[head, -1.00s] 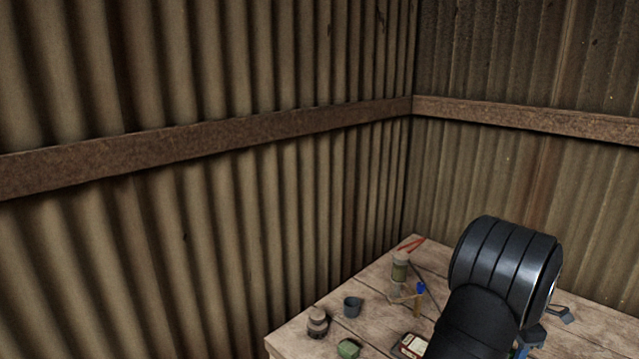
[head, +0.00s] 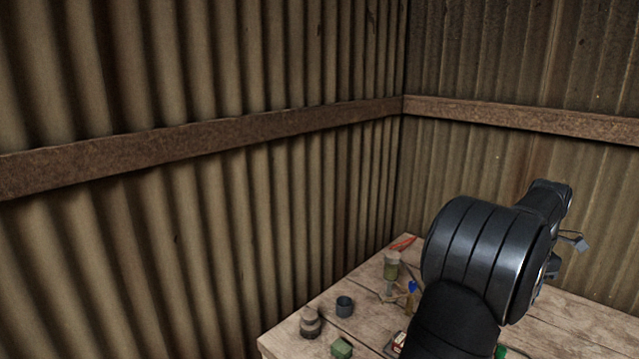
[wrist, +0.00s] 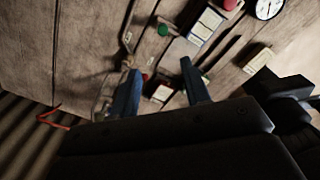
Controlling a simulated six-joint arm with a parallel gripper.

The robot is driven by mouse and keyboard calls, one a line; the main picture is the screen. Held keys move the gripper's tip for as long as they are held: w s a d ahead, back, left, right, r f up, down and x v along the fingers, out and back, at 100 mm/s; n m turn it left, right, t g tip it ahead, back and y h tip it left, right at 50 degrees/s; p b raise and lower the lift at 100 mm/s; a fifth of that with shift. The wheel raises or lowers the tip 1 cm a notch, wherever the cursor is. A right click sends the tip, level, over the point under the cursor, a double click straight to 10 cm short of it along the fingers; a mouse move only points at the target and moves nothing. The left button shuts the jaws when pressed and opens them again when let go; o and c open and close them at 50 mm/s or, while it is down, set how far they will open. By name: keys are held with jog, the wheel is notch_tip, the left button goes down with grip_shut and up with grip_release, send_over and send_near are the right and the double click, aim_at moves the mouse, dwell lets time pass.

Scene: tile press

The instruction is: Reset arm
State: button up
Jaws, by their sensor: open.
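My gripper (wrist: 162,67) shows in the wrist view as two blue fingers set apart, with nothing between their tips. The fingers are above the wooden table, and loose items lie below and beyond them. In the head view my black arm rises at the right over the table (head: 575,325); its bulk hides much of the tabletop. The gripper fingers cannot be made out in the head view.
The table's left part holds a brown jar (head: 310,323), a dark cup (head: 344,306), a green block (head: 341,347), an olive jar (head: 391,268) and a red-handled tool (head: 403,243). A clock (wrist: 268,8) shows in the wrist view. Corrugated walls (head: 250,220) stand behind the table.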

notch_tip(320, 180, down, 18)
jog(key=shift+r, duration=0.1)
jog(key=s+a, duration=0.1)
jog(key=s+a+r, duration=0.1)
jog(key=s+a, duration=0.1)
jog(key=shift+s+a+r, duration=0.1)
jog(key=shift+a, duration=0.05)
notch_tip(320, 180, up, 17)
jog(key=w+a+f+m, duration=0.1)
jog(key=w+a+m, duration=0.2)
jog(key=a, duration=0.3)
jog(key=w+a+f+m, duration=0.1)
jog(key=w+a+m, duration=0.2)
jog(key=a, duration=0.3)
jog(key=shift+w+a+f+m, duration=0.25)
jog(key=shift+w+a+m, duration=0.05)
jog(key=shift+w+a, duration=0.1)
